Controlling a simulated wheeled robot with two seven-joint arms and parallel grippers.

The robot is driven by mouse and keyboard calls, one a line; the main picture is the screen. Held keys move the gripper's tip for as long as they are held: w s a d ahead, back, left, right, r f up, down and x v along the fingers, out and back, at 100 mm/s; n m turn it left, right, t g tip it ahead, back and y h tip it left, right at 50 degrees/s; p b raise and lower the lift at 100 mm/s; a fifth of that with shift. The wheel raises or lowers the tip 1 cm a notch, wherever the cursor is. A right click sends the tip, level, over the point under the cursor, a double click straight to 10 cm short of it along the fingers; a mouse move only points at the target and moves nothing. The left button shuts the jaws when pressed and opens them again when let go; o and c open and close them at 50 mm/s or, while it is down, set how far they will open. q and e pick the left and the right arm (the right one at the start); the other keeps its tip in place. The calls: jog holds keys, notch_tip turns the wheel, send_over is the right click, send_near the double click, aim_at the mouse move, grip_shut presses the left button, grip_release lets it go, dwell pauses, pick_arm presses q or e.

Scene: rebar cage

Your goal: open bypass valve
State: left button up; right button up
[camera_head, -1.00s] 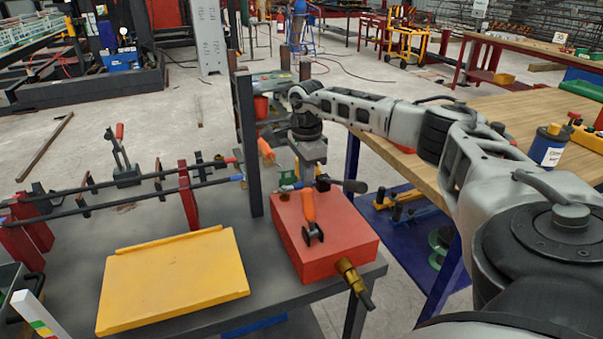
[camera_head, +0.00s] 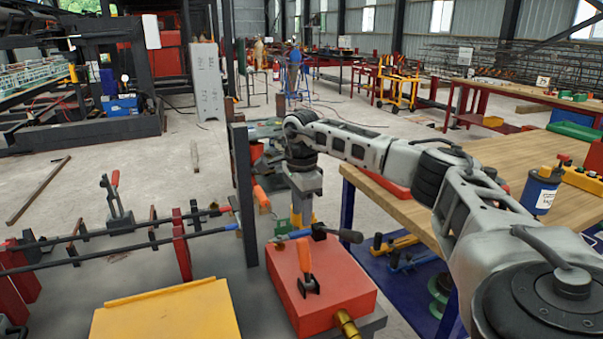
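A red box (camera_head: 335,301) sits on the right end of the dark grey bench. On its top are an upright orange lever (camera_head: 304,258) on a black pivot, and a dark handle (camera_head: 348,236) at the back edge. A blue handle (camera_head: 291,234) lies left of the dark one. A brass fitting (camera_head: 348,324) sticks out at the front. I cannot tell which part is the bypass valve. My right gripper (camera_head: 303,212) points down just behind the box's back edge; its fingertips are too small and partly hidden to judge. My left gripper is out of view.
A dark post (camera_head: 243,195) stands close left of my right gripper. A yellow plate (camera_head: 168,316) lies on the bench, with a rod rack (camera_head: 120,240) behind it. A wooden table (camera_head: 400,195) lies under my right arm. Open floor is behind the bench.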

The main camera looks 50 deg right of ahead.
aim_at(302, 232)
notch_tip(302, 232, up, 12)
dwell(0.3)
jog(key=shift+f, duration=0.15)
dwell(0.4)
